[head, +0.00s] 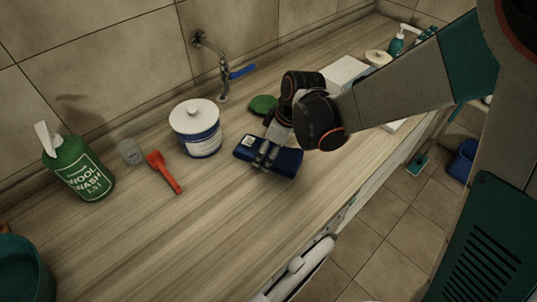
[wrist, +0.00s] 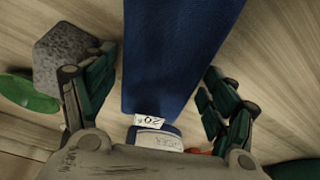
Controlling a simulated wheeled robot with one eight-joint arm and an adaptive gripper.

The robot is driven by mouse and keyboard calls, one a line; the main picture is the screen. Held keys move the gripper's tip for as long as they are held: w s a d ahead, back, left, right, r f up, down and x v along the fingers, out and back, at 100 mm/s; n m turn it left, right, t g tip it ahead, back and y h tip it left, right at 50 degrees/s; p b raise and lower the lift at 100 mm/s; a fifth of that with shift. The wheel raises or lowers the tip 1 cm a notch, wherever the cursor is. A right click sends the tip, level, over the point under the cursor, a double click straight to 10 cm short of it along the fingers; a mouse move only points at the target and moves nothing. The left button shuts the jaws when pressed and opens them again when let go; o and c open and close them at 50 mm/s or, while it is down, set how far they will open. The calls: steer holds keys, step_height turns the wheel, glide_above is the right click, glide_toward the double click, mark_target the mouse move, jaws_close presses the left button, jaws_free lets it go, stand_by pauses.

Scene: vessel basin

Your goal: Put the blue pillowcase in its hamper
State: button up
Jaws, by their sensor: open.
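The blue pillowcase (head: 287,160) lies folded into a flat dark blue bundle on the wooden counter, with a small pale label at its left end. My gripper (head: 265,163) is over the bundle from above, its fingers at the near side. In the wrist view the open gripper (wrist: 158,65) has its fingers on either side of the blue cloth (wrist: 180,50), with gaps between fingers and cloth. A white tag (wrist: 150,121) shows at its lower end. I cannot identify its hamper for certain.
A green item (head: 263,104) and tap (head: 224,80) are behind. A blue container (head: 462,158) is on the floor. The front counter is clear.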

steer(key=shift+c, duration=0.3)
steer(key=shift+r, duration=0.1)
steer(key=c, duration=1)
